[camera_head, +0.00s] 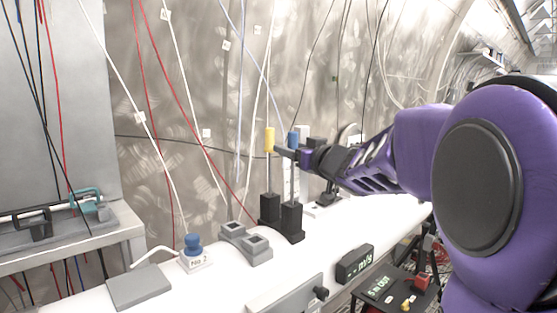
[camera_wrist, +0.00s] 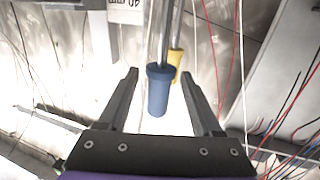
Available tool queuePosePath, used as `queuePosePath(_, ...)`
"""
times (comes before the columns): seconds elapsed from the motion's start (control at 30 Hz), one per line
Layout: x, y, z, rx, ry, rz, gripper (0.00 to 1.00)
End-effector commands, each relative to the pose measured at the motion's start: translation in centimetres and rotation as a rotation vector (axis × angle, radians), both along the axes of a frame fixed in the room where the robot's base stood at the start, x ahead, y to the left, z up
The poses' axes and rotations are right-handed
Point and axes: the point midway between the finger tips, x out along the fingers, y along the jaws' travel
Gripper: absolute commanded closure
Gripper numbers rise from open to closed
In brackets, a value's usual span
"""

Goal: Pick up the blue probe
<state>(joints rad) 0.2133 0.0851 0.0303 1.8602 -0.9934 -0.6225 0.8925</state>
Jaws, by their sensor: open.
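The blue probe has a blue handle (camera_head: 293,139) on a thin metal rod that stands upright in a black holder (camera_head: 291,222). In the wrist view the blue handle (camera_wrist: 157,92) appears between my two spread fingers, with a gap on each side. My gripper (camera_head: 285,151) is open at the height of the handle; it also shows in the wrist view (camera_wrist: 160,74). The exact depth between the fingers and the handle is hard to tell. A yellow-handled probe (camera_head: 269,140) stands just to the left in its own black holder (camera_head: 269,208).
A blue knob (camera_head: 194,243) sits on a white box on the white bench (camera_head: 225,280). A dark display box (camera_head: 354,264) stands at the front. Cables hang along the wall behind.

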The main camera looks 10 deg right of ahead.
Motion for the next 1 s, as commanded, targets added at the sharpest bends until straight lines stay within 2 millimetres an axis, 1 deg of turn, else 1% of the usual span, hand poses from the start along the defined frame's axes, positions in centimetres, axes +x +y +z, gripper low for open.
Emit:
queuePosePath(0.3, -0.07, -0.18, 0.0, -0.001, 0.0, 0.0, 0.33)
queuePosePath(0.67, -0.06, -0.16, -0.01, 0.0, 0.0, 0.0, 0.98)
queuePosePath(0.7, -0.06, -0.16, -0.01, 0.0, 0.0, 0.0, 1.0)
queuePosePath(1.0, -0.07, -0.15, 0.03, 0.0, 0.0, 0.0, 1.0)
